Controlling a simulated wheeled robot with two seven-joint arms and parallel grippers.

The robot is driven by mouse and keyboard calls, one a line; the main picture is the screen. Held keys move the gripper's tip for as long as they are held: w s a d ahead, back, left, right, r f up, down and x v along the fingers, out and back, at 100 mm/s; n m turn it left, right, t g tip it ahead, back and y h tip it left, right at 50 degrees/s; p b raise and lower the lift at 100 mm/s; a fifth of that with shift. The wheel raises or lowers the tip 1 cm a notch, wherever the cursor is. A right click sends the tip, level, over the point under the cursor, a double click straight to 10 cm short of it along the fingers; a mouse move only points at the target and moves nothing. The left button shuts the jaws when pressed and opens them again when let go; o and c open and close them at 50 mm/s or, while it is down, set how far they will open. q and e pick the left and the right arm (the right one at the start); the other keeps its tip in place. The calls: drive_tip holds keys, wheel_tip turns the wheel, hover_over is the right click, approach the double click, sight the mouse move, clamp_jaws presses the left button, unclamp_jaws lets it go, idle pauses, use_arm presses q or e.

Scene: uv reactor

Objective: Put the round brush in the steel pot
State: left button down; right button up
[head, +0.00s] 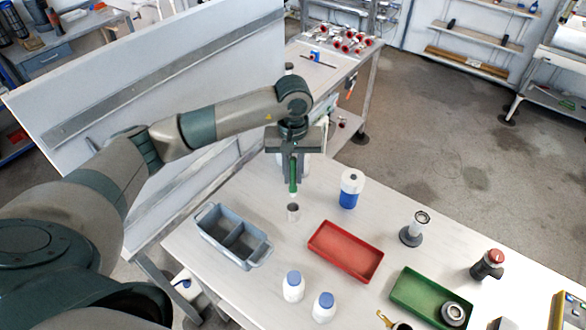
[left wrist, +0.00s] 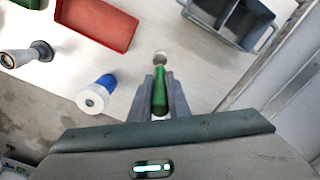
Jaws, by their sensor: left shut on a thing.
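My left gripper (head: 293,172) is shut on the green-handled round brush (head: 293,186) and holds it upright, pointing down. The small steel pot (head: 293,212) stands on the white table just below the brush in the head view. In the left wrist view the brush (left wrist: 160,97) sits between the fingers, with the pot (left wrist: 161,57) just beyond its far end. The brush's lower end is too small to make out, so I cannot tell whether it reaches the pot's rim. My right gripper is not in view.
A grey divided bin (head: 235,237) stands left of the pot, and a red tray (head: 345,252) to the right. A blue-and-white bottle (head: 350,188) stands behind the tray. Two white bottles with blue caps (head: 293,287) are in front. A green tray (head: 428,296) lies farther right.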

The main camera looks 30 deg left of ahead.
use_arm(q)
wheel_tip(320, 180, down, 11)
drive_tip(key=b, duration=0.3)
drive_tip(key=shift+r, duration=0.15)
idle(0.3)
drive_tip(key=c, duration=1.6)
unclamp_jaws()
drive_tip(key=shift+b, duration=0.45)
